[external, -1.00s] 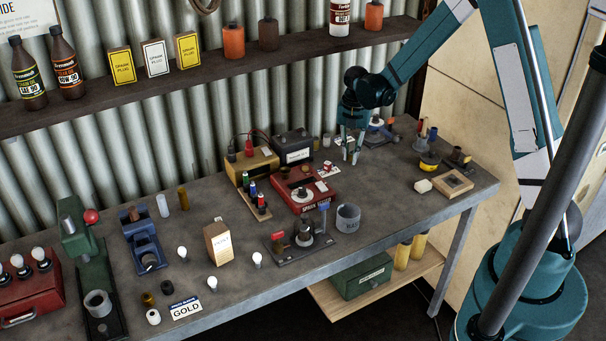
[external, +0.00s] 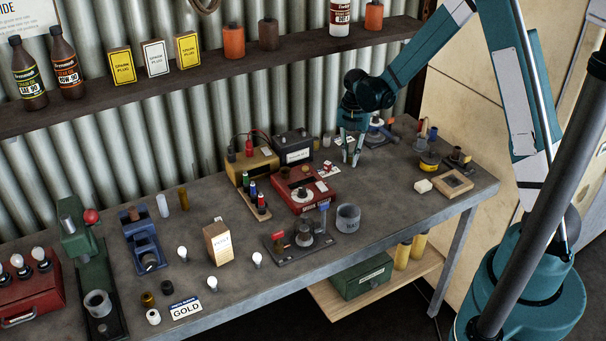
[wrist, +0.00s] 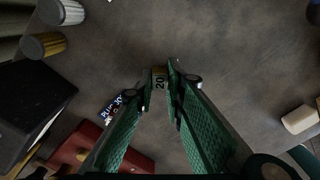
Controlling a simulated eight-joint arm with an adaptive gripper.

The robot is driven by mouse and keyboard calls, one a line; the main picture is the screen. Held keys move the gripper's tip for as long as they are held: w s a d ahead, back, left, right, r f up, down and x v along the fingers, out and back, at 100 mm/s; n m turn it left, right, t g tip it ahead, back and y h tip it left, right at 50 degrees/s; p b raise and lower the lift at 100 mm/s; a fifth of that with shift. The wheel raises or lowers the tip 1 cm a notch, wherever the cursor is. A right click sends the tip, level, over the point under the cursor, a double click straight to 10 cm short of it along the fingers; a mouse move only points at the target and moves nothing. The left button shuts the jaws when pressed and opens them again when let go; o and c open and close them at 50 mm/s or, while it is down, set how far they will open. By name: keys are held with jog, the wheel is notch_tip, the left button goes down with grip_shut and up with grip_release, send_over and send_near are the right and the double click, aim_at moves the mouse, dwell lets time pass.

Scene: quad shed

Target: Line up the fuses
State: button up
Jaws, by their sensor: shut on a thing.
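My gripper (external: 350,161) points down over the back right of the bench, right of the red box. In the wrist view, its green-padded fingers (wrist: 160,85) are shut on a small item marked "20" (wrist: 158,80), with a yellowish top. It looks like a fuse, but the fingers hide most of it. I cannot tell whether it touches the bench. Small red, blue and green cylinders (external: 253,189) stand in a row on a wooden strip left of the red box; I cannot tell whether they are fuses.
The red box (external: 309,204) and the black battery box (external: 293,150) stand left of my gripper. A printed card (wrist: 112,108) lies close by. A white block (external: 423,186) and a wooden frame (external: 470,182) sit right. The bench between is mostly clear.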

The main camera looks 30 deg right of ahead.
jog(key=shift+f, duration=0.1)
jog(key=o, duration=0.8)
